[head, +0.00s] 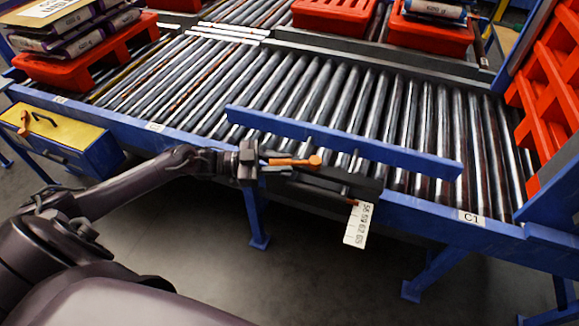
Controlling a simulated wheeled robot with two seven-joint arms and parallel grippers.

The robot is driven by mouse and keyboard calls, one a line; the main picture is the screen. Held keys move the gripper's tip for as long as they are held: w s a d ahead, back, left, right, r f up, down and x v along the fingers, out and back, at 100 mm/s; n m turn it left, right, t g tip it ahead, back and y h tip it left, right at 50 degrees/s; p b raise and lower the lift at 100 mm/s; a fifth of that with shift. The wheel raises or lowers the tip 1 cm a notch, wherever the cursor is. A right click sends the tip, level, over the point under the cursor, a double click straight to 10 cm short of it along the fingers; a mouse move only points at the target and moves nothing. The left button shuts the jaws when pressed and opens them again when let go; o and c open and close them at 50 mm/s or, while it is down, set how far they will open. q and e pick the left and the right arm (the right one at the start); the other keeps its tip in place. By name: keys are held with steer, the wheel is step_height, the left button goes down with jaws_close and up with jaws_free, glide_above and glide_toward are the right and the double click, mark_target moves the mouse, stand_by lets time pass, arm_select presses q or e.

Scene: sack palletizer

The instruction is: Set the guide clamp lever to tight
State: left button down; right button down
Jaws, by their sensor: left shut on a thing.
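The guide clamp lever (297,162) is orange with a round knob at its right end. It lies nearly level in the picture, at the front edge of the roller conveyor. My left gripper (264,166) reaches in from the left and is shut on the lever's left part; the jaws hide that end. The dark clamp body (330,185) sits just below and right of the lever. A blue guide rail (340,142) runs slantwise over the rollers behind it. My right gripper is not in view.
A white number plate (358,224) hangs below the clamp. A yellow-topped blue box (62,135) stands at the left. Red pallets (80,62) with sacks lie at the far left and back, and a red pallet stack (552,75) stands at the right. Rollers (400,115) are bare.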

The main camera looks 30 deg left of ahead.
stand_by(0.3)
arm_select(q)
steer(key=c, duration=1.2)
jaws_free()
steer(key=shift+c, duration=0.2)
steer(key=v, duration=0.8)
steer(key=shift+w, duration=0.15)
